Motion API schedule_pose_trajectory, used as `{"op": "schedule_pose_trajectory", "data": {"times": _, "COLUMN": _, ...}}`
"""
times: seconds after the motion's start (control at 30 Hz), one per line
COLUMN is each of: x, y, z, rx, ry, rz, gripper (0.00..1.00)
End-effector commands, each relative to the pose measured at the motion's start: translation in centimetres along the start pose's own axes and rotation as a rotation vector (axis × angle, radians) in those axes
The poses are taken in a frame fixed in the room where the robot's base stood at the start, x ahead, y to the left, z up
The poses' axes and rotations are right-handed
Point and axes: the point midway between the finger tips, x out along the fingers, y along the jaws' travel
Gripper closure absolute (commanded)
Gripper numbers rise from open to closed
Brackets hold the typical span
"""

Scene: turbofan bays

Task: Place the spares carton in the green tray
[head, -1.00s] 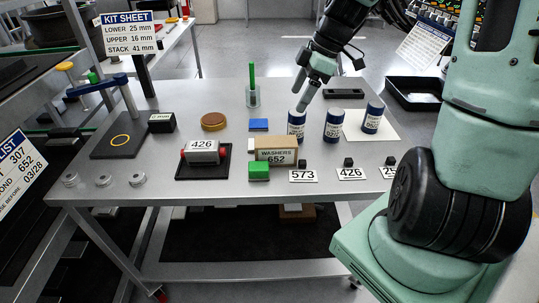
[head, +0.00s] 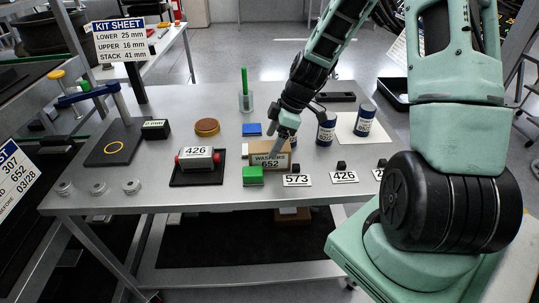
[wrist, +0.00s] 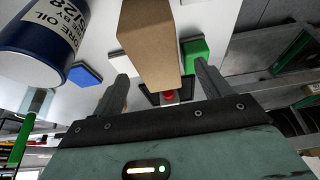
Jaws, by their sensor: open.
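A tan carton (head: 270,161) labelled WASHERS 652 stands on the grey table, the only carton I make out on the tabletop; no label reading spares shows. My gripper (head: 282,143) points down at it from above and behind, hiding part of its top. In the wrist view the carton (wrist: 150,45) lies ahead, lined up between my two open fingers (wrist: 162,85), with nothing gripped. Whether the fingertips reach beside it is hard to tell.
A green block (head: 253,176) sits close at the carton's front left. A black tray (head: 176,181) with part 426 is to its left, a blue block (head: 252,129) behind. Blue-and-white drums (head: 326,130) stand right. A black bin (head: 392,90) is beyond the table's right end.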

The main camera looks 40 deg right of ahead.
Motion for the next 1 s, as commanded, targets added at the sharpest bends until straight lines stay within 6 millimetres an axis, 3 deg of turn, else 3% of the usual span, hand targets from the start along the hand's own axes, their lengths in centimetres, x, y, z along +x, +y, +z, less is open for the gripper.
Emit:
{"op": "schedule_pose_trajectory", "data": {"times": 0.33, "x": 3.9, "y": 0.1, "z": 0.3, "rx": 0.001, "ry": 0.0, "rz": -0.003, "gripper": 0.24}}
{"op": "schedule_pose_trajectory", "data": {"times": 1.0, "x": 4.4, "y": 0.2, "z": 0.5, "rx": 0.001, "ry": 0.0, "rz": 0.0, "gripper": 0.24}}
